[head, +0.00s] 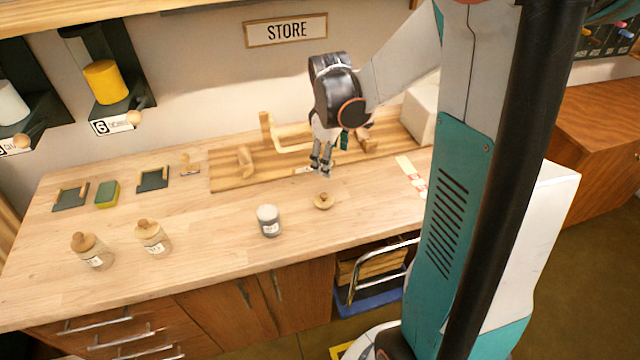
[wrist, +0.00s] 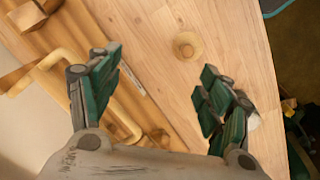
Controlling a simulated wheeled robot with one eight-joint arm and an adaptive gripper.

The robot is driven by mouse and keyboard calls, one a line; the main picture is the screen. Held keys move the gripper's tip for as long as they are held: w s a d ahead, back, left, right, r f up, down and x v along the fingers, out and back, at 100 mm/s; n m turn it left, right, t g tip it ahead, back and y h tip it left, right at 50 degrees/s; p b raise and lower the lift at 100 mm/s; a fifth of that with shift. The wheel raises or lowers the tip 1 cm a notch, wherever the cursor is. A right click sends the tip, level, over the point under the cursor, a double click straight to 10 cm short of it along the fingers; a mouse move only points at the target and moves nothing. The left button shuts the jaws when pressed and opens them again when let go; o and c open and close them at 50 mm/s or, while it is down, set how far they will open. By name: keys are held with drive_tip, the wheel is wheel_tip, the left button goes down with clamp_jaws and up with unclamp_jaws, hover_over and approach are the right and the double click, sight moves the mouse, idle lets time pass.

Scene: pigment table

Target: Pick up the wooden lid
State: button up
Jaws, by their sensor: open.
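The wooden lid (head: 323,201) is a small round disc with a knob, lying by itself on the light wooden tabletop. It also shows in the wrist view (wrist: 187,46), ahead of my fingers and between their lines. My gripper (head: 321,168) is open and empty above the table, a little behind the lid and apart from it. In the wrist view my gripper (wrist: 160,85) has its two green-padded fingers spread wide. An open grey jar (head: 269,221) with a label stands to the left of the lid.
Two jars with wooden lids (head: 92,251) (head: 153,238) stand at the left front. A wooden rack (head: 225,176) with upright pieces lies behind my gripper. A sponge (head: 107,194) and dark scrapers (head: 70,197) lie at the far left. The tabletop around the lid is clear.

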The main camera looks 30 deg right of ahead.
drive_tip(key=s+a+g+y, duration=0.1)
drive_tip(key=s+a, duration=0.1)
drive_tip(key=a, duration=0.1)
drive_tip(key=b, duration=0.2)
hover_over(324, 195)
wheel_tip(324, 195, down, 7)
drive_tip(key=shift+r, duration=0.2)
drive_tip(key=shift+w+f+b, duration=0.1)
drive_tip(key=shift+f+b, duration=0.95)
drive_tip(key=shift+f, duration=1.95)
drive_tip(key=c, duration=0.9)
